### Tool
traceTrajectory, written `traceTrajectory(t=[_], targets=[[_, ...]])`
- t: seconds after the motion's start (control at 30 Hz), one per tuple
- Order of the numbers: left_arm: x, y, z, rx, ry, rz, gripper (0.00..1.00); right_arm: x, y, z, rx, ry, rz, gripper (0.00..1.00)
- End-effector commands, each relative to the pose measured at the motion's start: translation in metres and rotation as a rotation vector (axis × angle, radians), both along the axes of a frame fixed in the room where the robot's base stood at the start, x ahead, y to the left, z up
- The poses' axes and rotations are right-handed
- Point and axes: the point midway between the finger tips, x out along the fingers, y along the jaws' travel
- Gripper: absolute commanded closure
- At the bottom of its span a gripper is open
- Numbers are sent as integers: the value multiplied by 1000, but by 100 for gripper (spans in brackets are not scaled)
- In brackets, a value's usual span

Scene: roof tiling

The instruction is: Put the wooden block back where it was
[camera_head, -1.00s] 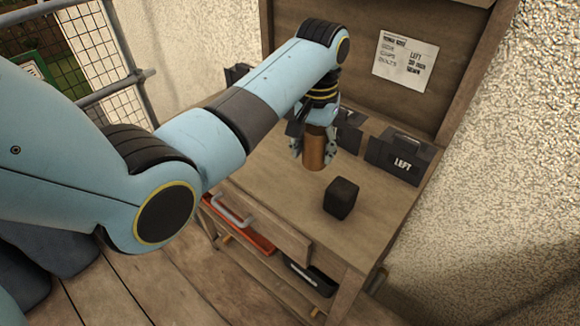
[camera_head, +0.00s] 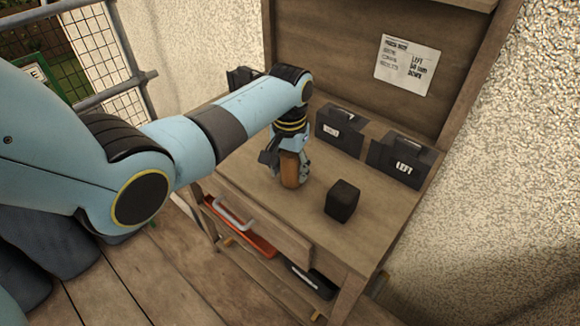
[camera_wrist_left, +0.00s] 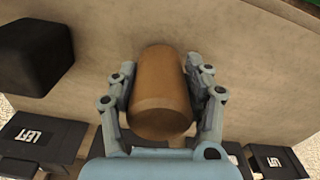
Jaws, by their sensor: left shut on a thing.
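My left gripper (camera_head: 290,170) is shut on a brown wooden block (camera_head: 291,175) with a rounded, cylinder-like shape. The block stands roughly upright over the left part of the workbench top (camera_head: 320,236). I cannot tell whether its base touches the bench. In the left wrist view the brown block (camera_wrist_left: 161,90) sits between both fingers of the gripper (camera_wrist_left: 162,95). A black cube-like block (camera_head: 342,201) rests on the bench, to the right of the gripper and apart from it. My right gripper is not in view.
Black boxes stand along the bench's back, one marked LEFT (camera_head: 403,160) and another beside it (camera_head: 341,130). A paper notice (camera_head: 407,66) hangs on the back panel.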

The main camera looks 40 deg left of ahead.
Motion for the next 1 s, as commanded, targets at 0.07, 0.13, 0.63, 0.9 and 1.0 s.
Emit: traceTrajectory(t=[0.07, 0.13, 0.63, 0.9, 1.0], targets=[[0, 0, -2, 0, 0, 0, 47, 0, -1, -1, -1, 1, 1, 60], [0, 0, -2, 0, 0, 0, 38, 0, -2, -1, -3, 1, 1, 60], [1, 0, 13, 0, -2, 0, 27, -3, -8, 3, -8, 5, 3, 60], [1, 0, 72, 2, -5, -1, 27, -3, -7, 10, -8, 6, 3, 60], [0, 0, 92, 1, -4, 0, 27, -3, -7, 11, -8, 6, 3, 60]])
